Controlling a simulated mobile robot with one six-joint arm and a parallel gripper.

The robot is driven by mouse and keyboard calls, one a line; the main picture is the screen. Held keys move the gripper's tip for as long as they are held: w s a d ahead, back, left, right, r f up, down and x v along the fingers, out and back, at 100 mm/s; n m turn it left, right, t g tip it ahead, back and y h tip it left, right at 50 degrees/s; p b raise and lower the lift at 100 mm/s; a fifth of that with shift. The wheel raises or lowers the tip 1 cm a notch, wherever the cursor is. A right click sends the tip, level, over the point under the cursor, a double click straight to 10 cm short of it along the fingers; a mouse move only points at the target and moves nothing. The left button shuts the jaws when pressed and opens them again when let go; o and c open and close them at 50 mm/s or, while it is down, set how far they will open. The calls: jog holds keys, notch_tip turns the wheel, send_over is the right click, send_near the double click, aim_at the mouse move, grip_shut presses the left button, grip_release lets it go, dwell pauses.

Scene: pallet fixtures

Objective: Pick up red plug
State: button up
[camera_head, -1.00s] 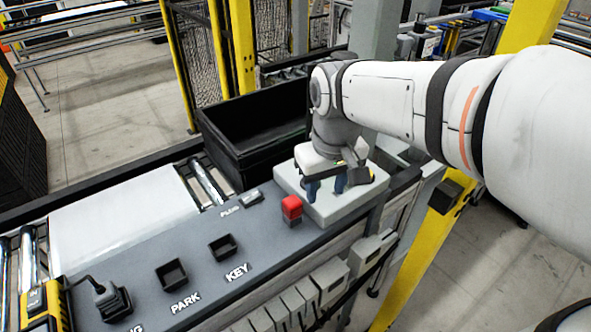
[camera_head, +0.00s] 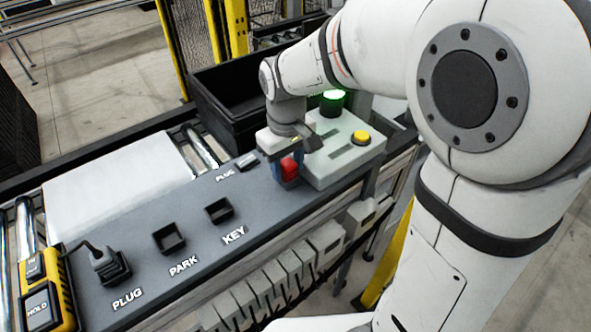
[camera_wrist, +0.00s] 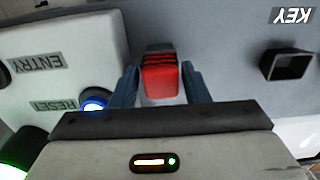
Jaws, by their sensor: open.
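The red plug (camera_head: 289,168) stands on the grey panel, beside the light grey button box, in the head view. In the wrist view the red plug (camera_wrist: 161,78) has a ribbed red top and lies between the two blue fingers. My gripper (camera_head: 286,172) is open and points down around the plug. In the wrist view my gripper (camera_wrist: 160,88) shows a finger on each side of the plug, with a small gap at least on the right. The lower part of the plug is partly hidden by the fingers.
The button box (camera_head: 345,150) with a yellow button and a green lamp stands just right of the plug. Empty square sockets marked PARK (camera_head: 169,238) and KEY (camera_head: 219,211) lie to the left. A black plug with a cable (camera_head: 108,264) sits at the PLUG label. A black bin (camera_head: 215,110) stands behind.

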jog(key=shift+c, duration=0.3)
jog(key=c, duration=0.7)
